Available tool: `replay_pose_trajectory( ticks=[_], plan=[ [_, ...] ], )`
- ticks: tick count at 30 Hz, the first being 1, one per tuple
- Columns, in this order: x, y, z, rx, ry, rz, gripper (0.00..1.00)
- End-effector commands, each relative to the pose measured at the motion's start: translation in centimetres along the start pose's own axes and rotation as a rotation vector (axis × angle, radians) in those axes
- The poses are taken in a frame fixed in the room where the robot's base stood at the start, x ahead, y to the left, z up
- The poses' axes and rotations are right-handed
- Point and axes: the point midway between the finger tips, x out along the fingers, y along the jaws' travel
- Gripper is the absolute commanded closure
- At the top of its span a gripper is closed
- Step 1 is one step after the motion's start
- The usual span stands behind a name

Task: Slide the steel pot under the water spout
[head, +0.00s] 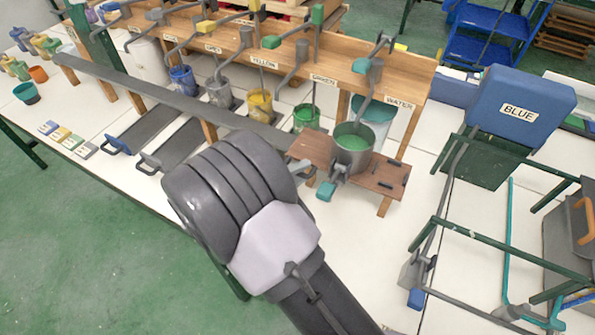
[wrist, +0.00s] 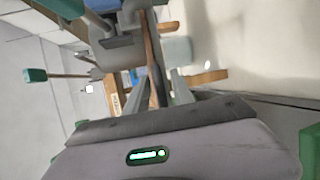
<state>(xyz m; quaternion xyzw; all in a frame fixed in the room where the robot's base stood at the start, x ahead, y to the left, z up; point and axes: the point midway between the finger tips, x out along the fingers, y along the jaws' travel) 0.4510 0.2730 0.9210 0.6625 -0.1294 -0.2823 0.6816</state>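The steel pot (head: 352,158), with green contents, stands upright on a small brown wooden stand (head: 385,178) in the head view. A grey bracket with a teal handle (head: 326,191) sits at its front. The grey water spout (head: 368,85) slopes down from the rack beside the WATER label, its lower end appearing above the pot; exact alignment is unclear. My arm is left of the stand in the head view and hides most of my gripper. In the wrist view, the two fingers of my gripper (wrist: 157,82) are apart, with a brown board edge seen between them; contact is unclear.
A wooden rack (head: 290,62) with labelled spouts and several paint pots runs along the back. A teal bucket (head: 376,112) stands behind the steel pot. A blue container (head: 520,108) on a green frame is at right. White tabletop (head: 395,235) is clear in front.

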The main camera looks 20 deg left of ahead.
Motion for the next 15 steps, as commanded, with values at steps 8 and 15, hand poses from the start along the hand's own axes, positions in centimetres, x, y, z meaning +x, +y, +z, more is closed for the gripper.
replay_pose_trajectory(
  ticks=[8,15],
  plan=[
    [-0.1,0.0,-0.1,0.001,0.004,0.000,0.67],
    [-3.0,0.3,-0.2,0.000,0.008,0.001,0.67]
  ],
)
